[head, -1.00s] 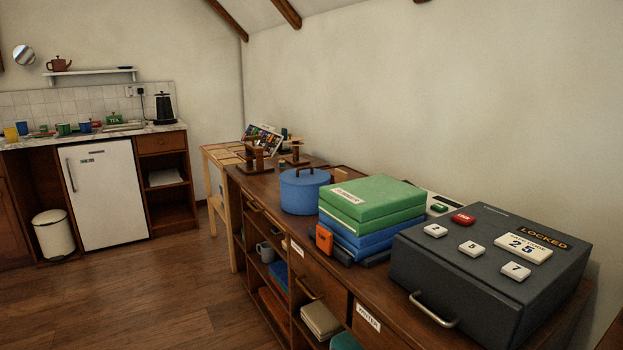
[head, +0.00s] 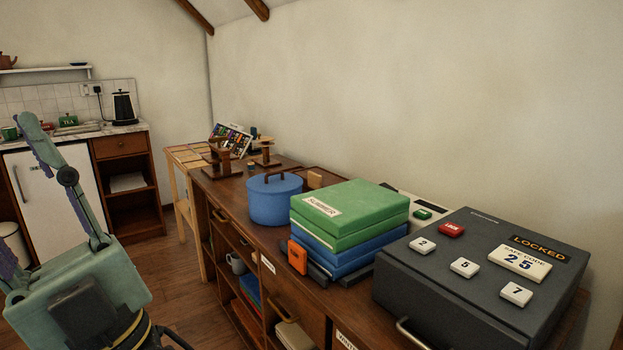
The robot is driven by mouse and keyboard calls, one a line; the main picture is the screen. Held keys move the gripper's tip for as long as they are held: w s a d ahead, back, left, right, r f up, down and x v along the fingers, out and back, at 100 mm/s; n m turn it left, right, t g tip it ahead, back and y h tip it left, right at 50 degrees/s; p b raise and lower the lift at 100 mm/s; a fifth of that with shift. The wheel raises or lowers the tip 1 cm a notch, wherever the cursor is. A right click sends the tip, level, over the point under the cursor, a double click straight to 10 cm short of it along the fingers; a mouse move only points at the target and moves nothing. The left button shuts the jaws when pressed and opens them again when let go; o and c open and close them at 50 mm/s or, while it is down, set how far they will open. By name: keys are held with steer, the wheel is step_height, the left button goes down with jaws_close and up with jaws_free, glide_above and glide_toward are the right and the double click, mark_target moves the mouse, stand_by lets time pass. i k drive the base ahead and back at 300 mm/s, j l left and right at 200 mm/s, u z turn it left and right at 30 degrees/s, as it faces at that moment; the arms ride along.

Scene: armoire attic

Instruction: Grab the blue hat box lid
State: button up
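The blue round hat box (head: 274,205) stands on the wooden sideboard, behind and left of the stacked green and blue boxes. My gripper (head: 20,195) is at the left edge of the head view, in front of the kitchen units and well apart from the hat box. One teal finger points up and the other is partly cut off by the frame edge. The fingers are spread wide with nothing visible between them.
A green box labelled SUMMER (head: 352,207) lies on a blue box (head: 350,252), with an orange object (head: 297,257) beside them. A dark locked safe (head: 480,280) stands at the right. Brown wooden stands (head: 222,158) are behind the hat box. Floor is free left of the sideboard.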

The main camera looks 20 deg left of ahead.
mark_target(278, 182)
steer(key=i+j+z, duration=0.1)
steer(key=j, duration=0.25)
steer(key=i+j+z, duration=0.15)
steer(key=j, duration=0.25)
steer(key=i+j+z, duration=0.1)
steer(key=j, duration=0.3)
steer(key=i+j, duration=0.1)
steer(key=j, duration=0.25)
steer(key=i+j, duration=0.15)
steer(key=j, duration=0.2)
steer(key=i+j, duration=0.1)
steer(key=j, duration=0.25)
steer(key=i+j, duration=0.1)
steer(key=j, duration=0.2)
